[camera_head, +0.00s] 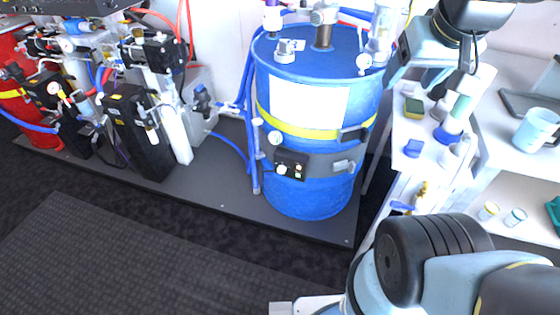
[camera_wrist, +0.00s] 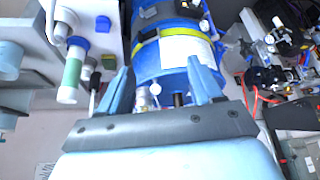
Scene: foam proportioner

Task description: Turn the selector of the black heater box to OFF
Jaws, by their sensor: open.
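The black heater box (camera_head: 290,158) sits on the dark band around the lower half of the blue drum (camera_head: 318,197), in the head view. A pale round knob (camera_head: 282,170) and small yellowish spots show on its face. The knob's pointing and any lettering are too small to read. My gripper (camera_wrist: 158,78) is open and empty in the wrist view, its two light-blue fingers spread towards the drum's top. In the head view my gripper (camera_head: 403,72) is at the upper right, above and to the right of the box and apart from it. The wrist view does not show the box clearly.
A bench (camera_head: 405,165) with bottles is to the right. Pumps and hoses (camera_head: 150,55) stand at the left. Dark floor (camera_head: 130,240) in front of the drum is clear.

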